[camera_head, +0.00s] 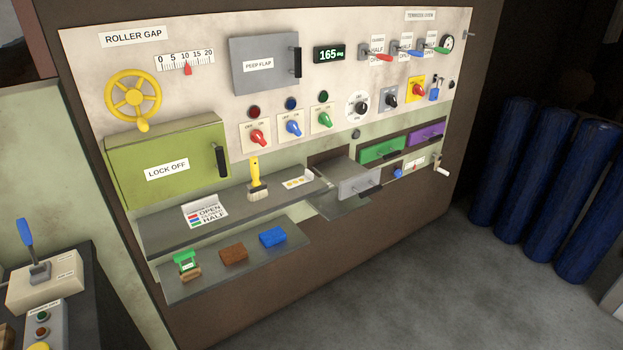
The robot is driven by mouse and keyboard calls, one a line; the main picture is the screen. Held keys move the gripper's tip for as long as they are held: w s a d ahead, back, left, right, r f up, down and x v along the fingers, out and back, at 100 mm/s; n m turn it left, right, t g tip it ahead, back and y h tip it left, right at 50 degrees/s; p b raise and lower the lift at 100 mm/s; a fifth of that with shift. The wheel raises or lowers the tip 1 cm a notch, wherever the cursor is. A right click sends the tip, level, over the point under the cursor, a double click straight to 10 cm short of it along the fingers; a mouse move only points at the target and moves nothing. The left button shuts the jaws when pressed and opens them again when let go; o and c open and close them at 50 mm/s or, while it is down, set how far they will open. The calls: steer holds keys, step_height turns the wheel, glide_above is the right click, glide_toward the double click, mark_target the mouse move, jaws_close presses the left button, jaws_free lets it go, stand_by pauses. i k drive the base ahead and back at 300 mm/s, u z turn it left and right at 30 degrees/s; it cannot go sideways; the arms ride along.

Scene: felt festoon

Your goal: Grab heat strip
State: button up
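No thing in view is labelled as a heat strip. A small pale strip with yellow marks (298,181) lies on the grey upper shelf (165,232), right of a yellow-handled brush (256,180); it may be the heat strip, but its print is too small to read. A white card reading OPEN and HALF (205,211) lies on the same shelf, left of the brush. My gripper is not in view.
A lower shelf holds a green-handled tool (186,264), a brown block (233,255) and a blue block (272,237). A grey drawer (360,183) juts out right of the strip. The LOCK OFF door (165,165) and yellow handwheel (133,97) are at left. Floor at lower right is clear.

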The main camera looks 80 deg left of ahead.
mark_target(309, 177)
steer(key=i, duration=0.85)
steer(key=u, duration=4.25)
steer(key=i, duration=0.1)
steer(key=z, duration=2.35)
steer(key=k, duration=0.35)
steer(key=u, duration=2.45)
